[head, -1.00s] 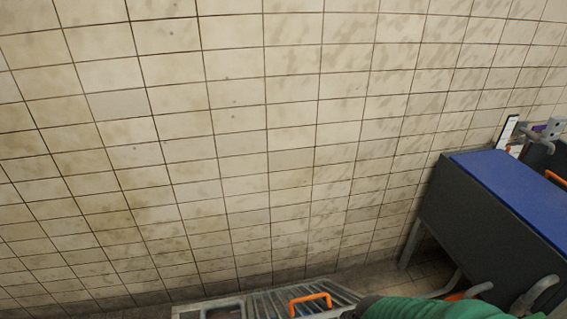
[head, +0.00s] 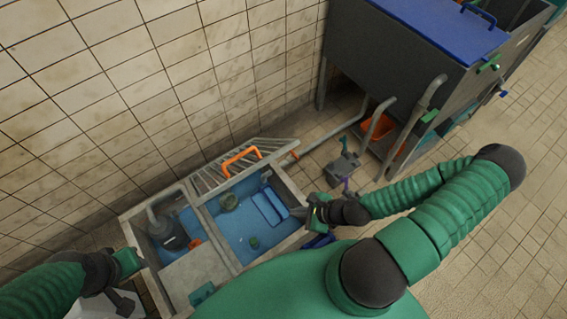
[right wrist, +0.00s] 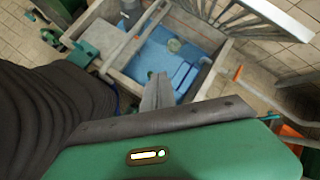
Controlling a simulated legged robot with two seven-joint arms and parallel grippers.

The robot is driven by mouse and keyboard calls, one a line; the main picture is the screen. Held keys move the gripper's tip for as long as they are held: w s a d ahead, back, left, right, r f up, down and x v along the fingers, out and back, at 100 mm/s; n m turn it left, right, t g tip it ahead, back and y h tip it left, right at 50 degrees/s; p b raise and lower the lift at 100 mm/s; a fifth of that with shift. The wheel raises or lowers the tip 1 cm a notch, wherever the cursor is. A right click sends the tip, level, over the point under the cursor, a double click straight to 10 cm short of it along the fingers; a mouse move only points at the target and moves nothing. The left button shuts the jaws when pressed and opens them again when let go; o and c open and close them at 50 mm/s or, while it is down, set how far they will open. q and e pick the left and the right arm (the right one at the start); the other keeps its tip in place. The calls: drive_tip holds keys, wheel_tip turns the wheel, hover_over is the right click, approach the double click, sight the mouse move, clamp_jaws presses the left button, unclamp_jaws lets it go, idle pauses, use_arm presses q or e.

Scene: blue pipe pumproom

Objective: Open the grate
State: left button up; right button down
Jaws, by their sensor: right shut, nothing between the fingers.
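The grate (head: 213,176) is a grey slatted panel with an orange handle (head: 241,160). It stands raised at the back edge of a concrete basin (head: 287,195), on the wall side. Its slats also show in the right wrist view (right wrist: 230,14). The basin below lies uncovered, with blue water (head: 238,224) inside. My right gripper (head: 299,213) is shut and empty at the basin's right rim, apart from the grate; its fingers show in the right wrist view (right wrist: 158,92). My left gripper (head: 138,262) is at the basin's left end, its fingers unclear.
A pump (head: 168,232) with a grey pipe sits in the basin's left compartment. A grey tank with a blue lid (head: 440,22) stands at the back right, with pipes and an orange bin (head: 379,126) near it. Tiled floor (head: 480,235) on the right is clear.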

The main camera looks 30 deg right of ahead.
drive_tip(key=w+d+r+m+t+h, duration=0.35)
drive_tip(key=w+d+m, duration=0.3)
drive_tip(key=m, duration=0.25)
drive_tip(key=w+f+b, duration=0.2)
drive_tip(key=w+f, duration=0.1)
drive_tip(key=w, duration=0.7)
drive_tip(key=shift+w+t+b, duration=0.4)
drive_tip(key=shift+t, duration=0.05)
drive_tip(key=shift+a, duration=0.1)
